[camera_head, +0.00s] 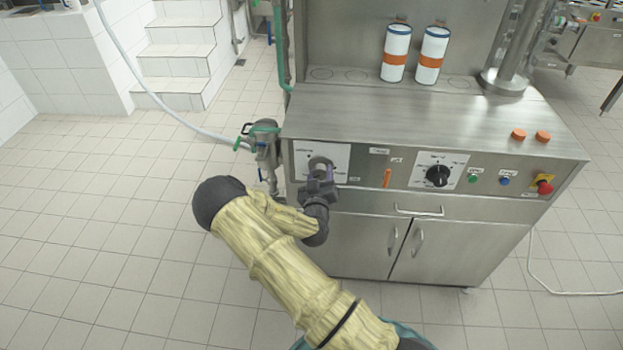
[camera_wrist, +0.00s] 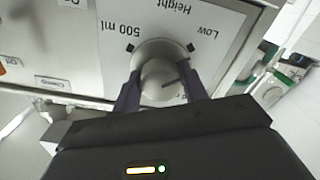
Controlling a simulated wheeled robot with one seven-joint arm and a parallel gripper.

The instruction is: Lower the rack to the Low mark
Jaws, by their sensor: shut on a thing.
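The Height knob (camera_wrist: 160,78) is a round grey dial on a white plate (camera_wrist: 110,25) in the wrist view, seen upside down. "Low" and "500 ml" are printed beside black marks on its two sides. A short dark line shows on the knob, but my fingers partly hide the dial and I cannot tell exactly which mark it points at. My gripper (camera_wrist: 163,98) is shut on the knob, one finger at each side. In the head view my gripper (camera_head: 320,172) is at the white plate (camera_head: 302,160) on the left of the front panel. No rack can be made out.
To the right on the panel are an orange lever (camera_head: 387,178), a black dial (camera_head: 438,176), green and blue buttons and a red emergency stop (camera_head: 544,184). Two white-and-orange cans (camera_head: 396,54) stand on the machine top. A valve with a hose (camera_head: 264,137) is close at the left.

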